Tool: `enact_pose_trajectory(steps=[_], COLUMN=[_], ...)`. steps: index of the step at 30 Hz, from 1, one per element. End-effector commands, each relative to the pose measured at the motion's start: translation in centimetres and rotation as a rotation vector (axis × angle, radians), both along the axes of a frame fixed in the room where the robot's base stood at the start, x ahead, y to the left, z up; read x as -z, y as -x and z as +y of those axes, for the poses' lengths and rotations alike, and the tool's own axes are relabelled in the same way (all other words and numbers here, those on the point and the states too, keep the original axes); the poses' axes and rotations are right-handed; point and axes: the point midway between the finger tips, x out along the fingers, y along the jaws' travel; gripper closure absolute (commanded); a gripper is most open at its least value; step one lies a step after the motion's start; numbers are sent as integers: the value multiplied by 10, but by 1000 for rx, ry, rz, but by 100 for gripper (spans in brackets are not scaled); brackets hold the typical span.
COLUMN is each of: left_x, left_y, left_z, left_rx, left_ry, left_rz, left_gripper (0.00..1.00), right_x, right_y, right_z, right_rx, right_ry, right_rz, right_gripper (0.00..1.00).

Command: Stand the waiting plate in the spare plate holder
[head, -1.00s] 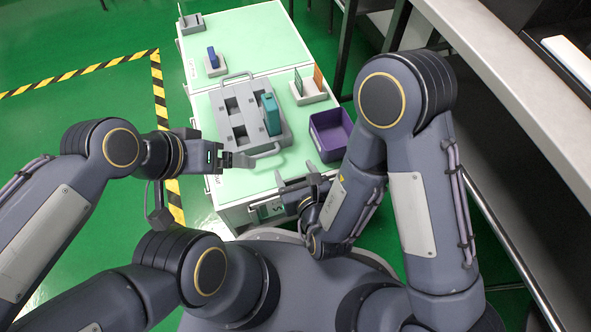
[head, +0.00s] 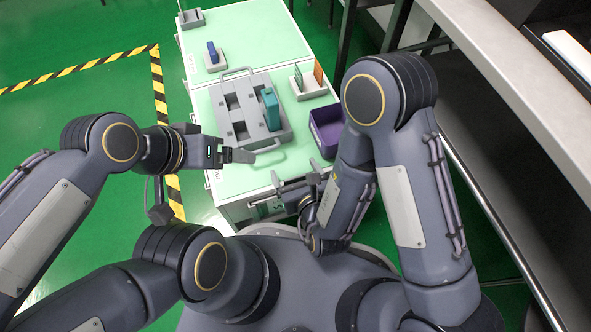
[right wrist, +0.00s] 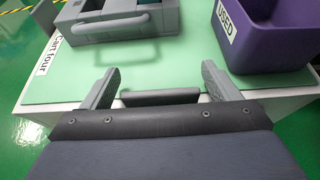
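Two upright plates, one green and one orange (head: 319,72), stand in a white holder (head: 311,95) at the right of the cart top. A small holder (head: 215,66) with a blue upright piece (head: 212,52) stands farther back. A grey slotted holder (head: 191,20) is at the far left corner. I cannot tell which plate or holder the task means. My right gripper (head: 296,182) is at the cart's front edge; its fingers are spread in the right wrist view (right wrist: 160,80), with no plate between them. My left gripper (head: 240,155) is near the grey tray's front handle; its finger gap is unclear.
The grey tray (head: 275,143) with slots holds a teal tester (head: 270,110). A purple bin (head: 325,140) marked USED stands right of it. A dark bar (right wrist: 160,97) shows at the cart's front. A shelf rack (head: 500,80) stands at the right.

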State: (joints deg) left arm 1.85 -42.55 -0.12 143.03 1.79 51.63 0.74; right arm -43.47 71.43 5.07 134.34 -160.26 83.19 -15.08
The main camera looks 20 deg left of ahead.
Motion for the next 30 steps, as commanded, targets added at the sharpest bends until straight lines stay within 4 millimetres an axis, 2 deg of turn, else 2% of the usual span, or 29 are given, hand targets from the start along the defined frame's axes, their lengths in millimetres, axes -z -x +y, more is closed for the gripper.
enact_pose_trajectory(steps=[11, 22, 30], left_x=[0, 0, 0], left_y=[0, 0, 0], left_z=[0, 0, 0], left_rx=[0, 0, 0], left_ry=[0, 0, 0], left_rz=[0, 0, 0], left_gripper=[15, 15, 15], right_x=[-1, -23, -30], right_y=[4, 48, 60], right_z=[-2, -31, -41], right_rx=[-1, -4, 0], right_ry=[1, 2, 1], right_rz=[2, 2, 0], right_gripper=[11, 11, 11])
